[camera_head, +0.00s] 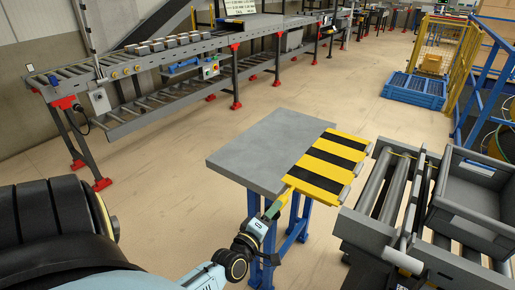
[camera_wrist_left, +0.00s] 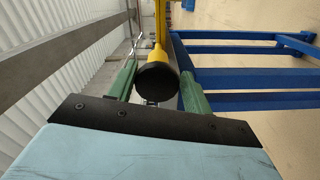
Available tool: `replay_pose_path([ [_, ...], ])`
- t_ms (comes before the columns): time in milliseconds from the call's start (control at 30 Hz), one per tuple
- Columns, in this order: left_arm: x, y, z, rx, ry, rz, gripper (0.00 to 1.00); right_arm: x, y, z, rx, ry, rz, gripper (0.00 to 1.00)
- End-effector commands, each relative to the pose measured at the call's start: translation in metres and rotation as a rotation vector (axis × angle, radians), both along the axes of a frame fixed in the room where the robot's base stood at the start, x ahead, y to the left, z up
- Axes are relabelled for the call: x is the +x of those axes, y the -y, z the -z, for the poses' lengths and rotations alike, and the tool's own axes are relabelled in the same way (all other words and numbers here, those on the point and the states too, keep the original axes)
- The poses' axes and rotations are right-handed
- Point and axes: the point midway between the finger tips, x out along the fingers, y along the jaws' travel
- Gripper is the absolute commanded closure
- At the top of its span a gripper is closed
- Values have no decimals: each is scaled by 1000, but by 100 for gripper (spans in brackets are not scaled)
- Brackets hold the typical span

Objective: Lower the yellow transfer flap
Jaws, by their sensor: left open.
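The transfer flap (camera_head: 318,180) is a yellow plate with black stripes, between the grey tabletop and the roller conveyor. It looks roughly flat, its left side at the tabletop; I cannot tell whether it touches. My left gripper (camera_head: 274,210) is at the flap's near corner, its fingers open. In the left wrist view its green fingers (camera_wrist_left: 157,88) stand on either side of a yellow bar with a round black end (camera_wrist_left: 156,80). The bar lies between the fingers; contact is not clear. My right gripper is not in view.
The grey table (camera_head: 250,150) stands on blue legs, close to my left gripper. The roller conveyor (camera_head: 388,190) with a grey bin (camera_head: 475,195) is at the right. A long conveyor with boxes (camera_head: 165,45) runs along the back left. The floor between is clear.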

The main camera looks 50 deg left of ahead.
Motion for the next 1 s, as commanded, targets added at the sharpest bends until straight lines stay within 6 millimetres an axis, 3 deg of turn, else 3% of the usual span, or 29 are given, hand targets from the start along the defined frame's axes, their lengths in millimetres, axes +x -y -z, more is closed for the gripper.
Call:
replay_pose_path([
  [200,-50,11,1,-2,-4,0,50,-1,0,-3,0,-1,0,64],
  [400,-82,18,1,-2,-3,1,50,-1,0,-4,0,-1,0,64],
  [600,-96,21,0,-2,-1,1,50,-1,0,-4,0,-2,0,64],
  [1000,-97,21,0,-1,-1,0,50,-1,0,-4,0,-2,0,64],
])
